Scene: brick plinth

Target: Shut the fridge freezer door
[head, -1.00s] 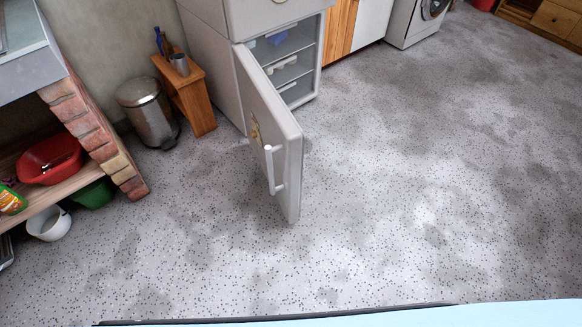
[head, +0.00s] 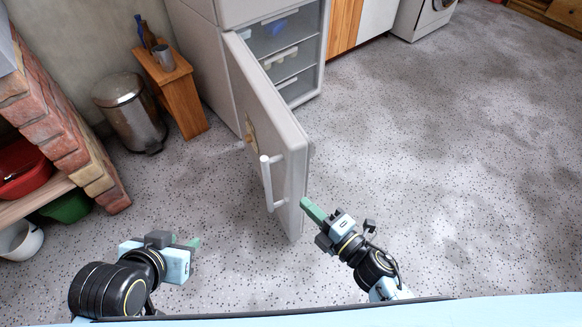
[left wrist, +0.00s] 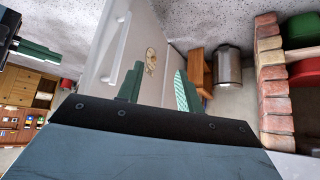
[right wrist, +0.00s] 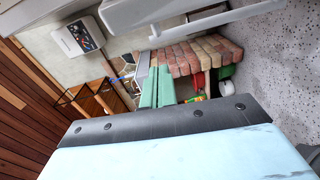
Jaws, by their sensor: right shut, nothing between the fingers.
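The fridge freezer door (head: 280,150) stands wide open in the head view, swung out toward me, with its white handle (head: 267,185) on the face to the left. Transparent drawers (head: 290,62) show inside the fridge freezer (head: 203,70). My right gripper (head: 306,205) is shut and empty, close to the door's lower free edge on the right; I cannot tell whether it touches. My left gripper (head: 194,243) is open and empty, low and left of the door. The left wrist view shows the door (left wrist: 125,38) beyond its parted fingers (left wrist: 157,90).
A metal pedal bin (head: 130,112) and a small wooden stand (head: 178,95) are left of the fridge. A brick plinth (head: 65,120) with a shelf is at the far left. The floor (head: 440,160) to the right is clear.

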